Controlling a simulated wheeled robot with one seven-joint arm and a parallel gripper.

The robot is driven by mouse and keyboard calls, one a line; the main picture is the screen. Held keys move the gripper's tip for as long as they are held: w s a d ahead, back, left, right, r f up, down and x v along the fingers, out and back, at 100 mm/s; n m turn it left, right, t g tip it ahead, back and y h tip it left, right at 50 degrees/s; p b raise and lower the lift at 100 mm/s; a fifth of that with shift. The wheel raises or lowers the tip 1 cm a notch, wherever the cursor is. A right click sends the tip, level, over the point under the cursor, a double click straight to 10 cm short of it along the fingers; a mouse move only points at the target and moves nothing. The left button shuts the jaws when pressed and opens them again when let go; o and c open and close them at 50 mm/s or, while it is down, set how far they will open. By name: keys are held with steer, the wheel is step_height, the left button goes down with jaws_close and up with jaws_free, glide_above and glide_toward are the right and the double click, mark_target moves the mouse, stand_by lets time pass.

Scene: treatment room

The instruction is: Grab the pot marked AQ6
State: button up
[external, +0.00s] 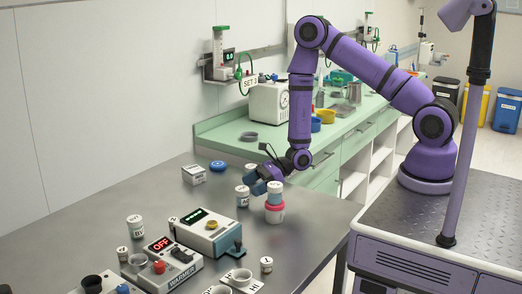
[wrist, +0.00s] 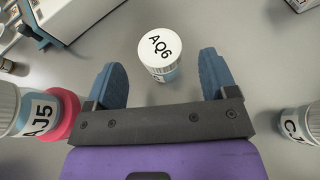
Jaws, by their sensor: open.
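My gripper is open and empty. In the external view my gripper (external: 258,187) is low over the metal table, and the pot that appears to be AQ6 (external: 242,198) stands just left of it. Its label is too small to read there.
A pot marked AJ5 (wrist: 36,112) with a pink ring stands close on the left in the wrist view. Another pot (wrist: 302,122), its mark partly cut off, stands at right. A white-and-blue device (external: 212,232) and a white box (external: 194,175) are nearby.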

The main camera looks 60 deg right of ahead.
mark_target(247, 187)
steer(key=shift+x, duration=2.35)
steer(key=c, duration=1)
